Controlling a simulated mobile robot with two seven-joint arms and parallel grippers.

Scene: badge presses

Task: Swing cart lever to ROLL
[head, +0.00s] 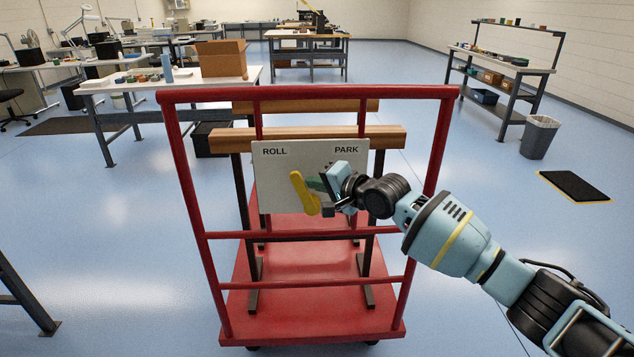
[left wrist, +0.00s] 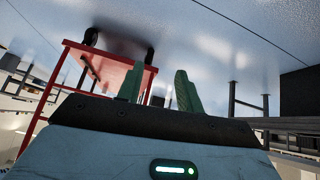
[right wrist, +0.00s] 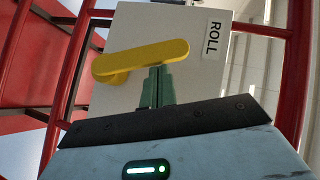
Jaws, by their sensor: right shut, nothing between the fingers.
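The cart (head: 312,330) is red, with a tubular frame and a pale panel (head: 275,203) marked ROLL (head: 274,151) at upper left and PARK (head: 346,150) at upper right. The yellow lever (head: 303,194) on the panel leans up and left, its upper end toward ROLL. It also shows in the right wrist view (right wrist: 150,58). My right gripper (head: 316,185) is shut and empty, just right of the lever; its green fingertips (right wrist: 158,72) meet the lever's edge in the picture, though contact is unclear. My left gripper (left wrist: 156,88) is open and empty, away from the panel.
Wooden beams (head: 222,140) lie across the cart behind the panel. The red top rail (head: 310,93) and side posts frame the panel. A workbench with a cardboard box (head: 221,59) stands behind left. A grey bin (head: 539,137) and black mat (head: 574,186) are at right. Blue floor around is clear.

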